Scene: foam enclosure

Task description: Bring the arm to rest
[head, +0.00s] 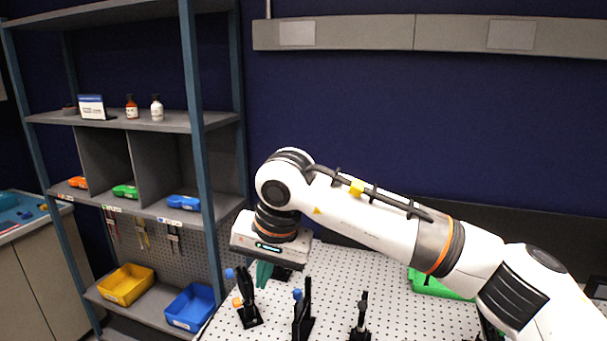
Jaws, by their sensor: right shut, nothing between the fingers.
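My right arm reaches in from the right, white with black and orange joint rings. Its gripper (264,274) points down, shut and empty, over the left part of the perforated white table (425,312). Black upright holders stand close below and beside it: one with blue and orange parts (248,300), one with a blue part (302,312) and a plain one (361,318). My left gripper is not in view.
A grey shelf rack (221,120) stands left of the table, with bottles, small coloured trays, a yellow bin (126,285) and a blue bin (190,308). A green tray (435,286) lies partly behind my arm. A dark wall closes the back.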

